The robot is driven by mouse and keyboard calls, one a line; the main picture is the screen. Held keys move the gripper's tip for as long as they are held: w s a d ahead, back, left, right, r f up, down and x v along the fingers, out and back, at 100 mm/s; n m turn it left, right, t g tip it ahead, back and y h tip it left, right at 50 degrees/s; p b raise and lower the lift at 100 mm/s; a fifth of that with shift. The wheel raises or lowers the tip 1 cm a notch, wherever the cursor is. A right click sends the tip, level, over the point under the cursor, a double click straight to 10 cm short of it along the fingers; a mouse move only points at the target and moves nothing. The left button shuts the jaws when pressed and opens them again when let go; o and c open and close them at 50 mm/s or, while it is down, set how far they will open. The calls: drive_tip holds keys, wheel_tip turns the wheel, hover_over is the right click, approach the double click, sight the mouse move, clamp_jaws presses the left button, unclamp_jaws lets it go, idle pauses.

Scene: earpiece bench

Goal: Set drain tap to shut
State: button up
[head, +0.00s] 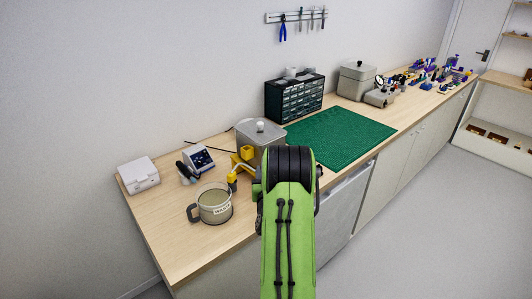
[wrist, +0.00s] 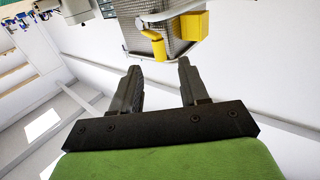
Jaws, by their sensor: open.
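The grey metal tank (head: 246,135) with a knobbed lid stands on the bench, partly hidden behind my arm. A yellow drain tap (head: 233,178) is low on its front, with a yellow block (head: 246,152) above it. In the wrist view the tank (wrist: 165,22) is at the top, with the yellow tap lever (wrist: 154,43) and the yellow block (wrist: 194,26) on it. Whether the lever stands open or shut I cannot tell. My gripper (wrist: 158,68) is open and empty, its fingertips pointing toward the tap and apart from it. In the head view my arm hides the gripper.
A labelled jug (head: 214,207) stands on the bench in front of the tap. A white box (head: 138,174) and a small device with a screen (head: 198,158) are to the left. A green mat (head: 345,135) lies clear to the right, with a drawer cabinet (head: 294,97) behind.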

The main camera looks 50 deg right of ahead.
drive_tip(key=p+x, duration=0.2)
drive_tip(key=x, duration=0.3)
drive_tip(key=shift+d+p, duration=0.1)
drive_tip(key=shift+p, duration=0.2)
clamp_jaws()
